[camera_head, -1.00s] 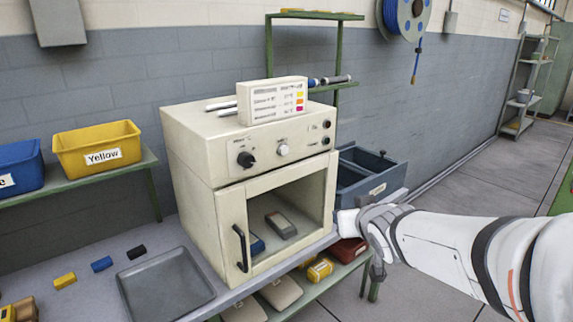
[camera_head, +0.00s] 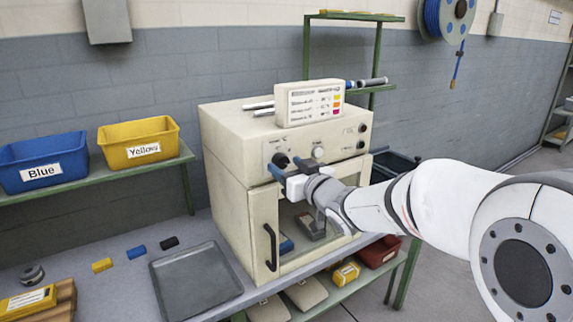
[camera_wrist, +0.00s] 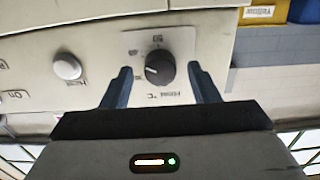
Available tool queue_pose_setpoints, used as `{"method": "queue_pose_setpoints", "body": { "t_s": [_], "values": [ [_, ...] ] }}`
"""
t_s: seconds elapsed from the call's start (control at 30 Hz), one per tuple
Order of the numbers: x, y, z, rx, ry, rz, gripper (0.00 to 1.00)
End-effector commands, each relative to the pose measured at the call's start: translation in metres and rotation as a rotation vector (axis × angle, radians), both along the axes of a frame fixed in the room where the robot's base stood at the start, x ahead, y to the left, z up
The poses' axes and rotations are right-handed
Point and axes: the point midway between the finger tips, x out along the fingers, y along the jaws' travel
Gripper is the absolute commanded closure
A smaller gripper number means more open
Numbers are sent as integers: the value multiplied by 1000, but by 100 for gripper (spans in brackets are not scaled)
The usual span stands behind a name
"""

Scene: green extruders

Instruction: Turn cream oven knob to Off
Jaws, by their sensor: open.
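The cream oven (camera_head: 232,175) stands on the bench with its control panel facing me. A round black knob (camera_head: 281,160) is on the panel's left part. In the wrist view this knob (camera_wrist: 160,68) appears dark with a pale pointer mark, with small marks around it and a °C label. The view is upside down and the marks are too small to read surely. My gripper (camera_head: 287,169) is open at the panel. Its two blue fingers (camera_wrist: 160,76) flank the knob with gaps on both sides. I cannot tell how deep they reach.
A white knob (camera_head: 318,152) sits beside the black one. The oven door with a black handle (camera_head: 270,247) is below my gripper. A labelled box (camera_head: 310,103) and rods lie on top. A grey tray (camera_head: 195,281) and blue and yellow bins (camera_head: 140,143) are to the left.

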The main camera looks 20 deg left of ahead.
Motion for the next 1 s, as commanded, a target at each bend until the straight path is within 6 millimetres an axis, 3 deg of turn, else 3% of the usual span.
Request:
{"method": "queue_pose_setpoints", "body": {
  "t_s": [0.37,0.9,1.0],
  "values": [
    [5,7,0,-1,-1,1,45],
    [5,8,0,-1,0,1,89],
    [5,8,-1,-2,-1,1,90]
  ]
}}
